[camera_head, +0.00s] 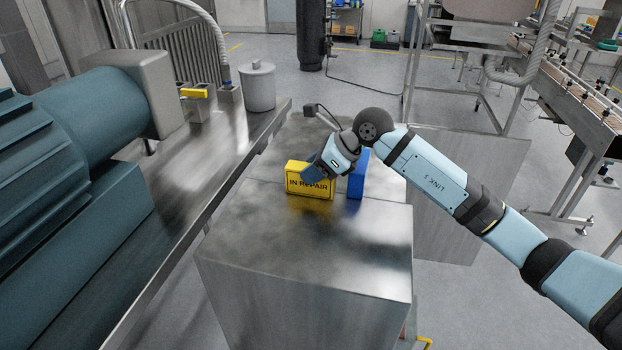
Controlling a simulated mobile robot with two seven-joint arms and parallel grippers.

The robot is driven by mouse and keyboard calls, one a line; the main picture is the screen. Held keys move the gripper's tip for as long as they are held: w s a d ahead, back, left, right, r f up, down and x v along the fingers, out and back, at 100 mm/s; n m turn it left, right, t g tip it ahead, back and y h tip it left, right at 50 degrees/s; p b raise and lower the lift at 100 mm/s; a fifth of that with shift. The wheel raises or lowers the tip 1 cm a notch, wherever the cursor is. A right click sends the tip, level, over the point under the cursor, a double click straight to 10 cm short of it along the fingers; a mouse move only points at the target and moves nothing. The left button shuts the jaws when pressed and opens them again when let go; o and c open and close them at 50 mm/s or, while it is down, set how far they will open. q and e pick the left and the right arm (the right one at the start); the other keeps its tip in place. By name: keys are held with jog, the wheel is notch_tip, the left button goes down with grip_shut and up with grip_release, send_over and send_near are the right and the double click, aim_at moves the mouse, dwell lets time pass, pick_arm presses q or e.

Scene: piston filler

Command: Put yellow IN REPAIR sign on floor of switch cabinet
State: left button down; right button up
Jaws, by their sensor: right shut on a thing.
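The yellow IN REPAIR sign (309,183) stands upright on or just above the top of a steel cabinet, its lettering facing me. I cannot tell whether it touches the metal. My right gripper (318,174) comes in from the right and is shut on the sign's upper right part. The gripper's fingers are partly hidden by its own body. The steel cabinet (306,262) shows its top and front; its inside and floor are not visible. My left gripper is not in view.
A blue block-like thing (357,180) stands just right of the sign, partly behind my arm. A large teal motor (70,140) and a steel bench (215,150) fill the left. A grey lidded canister (258,86) stands behind. A conveyor (580,100) is at the far right.

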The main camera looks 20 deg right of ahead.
notch_tip(320, 180, up, 19)
jog(key=b, duration=0.2)
jog(key=s+d+f+m+t+h+p, duration=0.2)
jog(key=s+f+m+t+h+p, duration=0.1)
jog(key=s+f+m+p, duration=0.4)
jog(key=s+h, duration=0.1)
jog(key=s, duration=0.1)
jog(key=shift+s+d+f+m+t+h, duration=0.3)
jog(key=shift+m+h, duration=0.1)
jog(key=shift+d, duration=0.1)
dwell(0.4)
jog(key=shift+w+r, duration=0.1)
dwell(0.3)
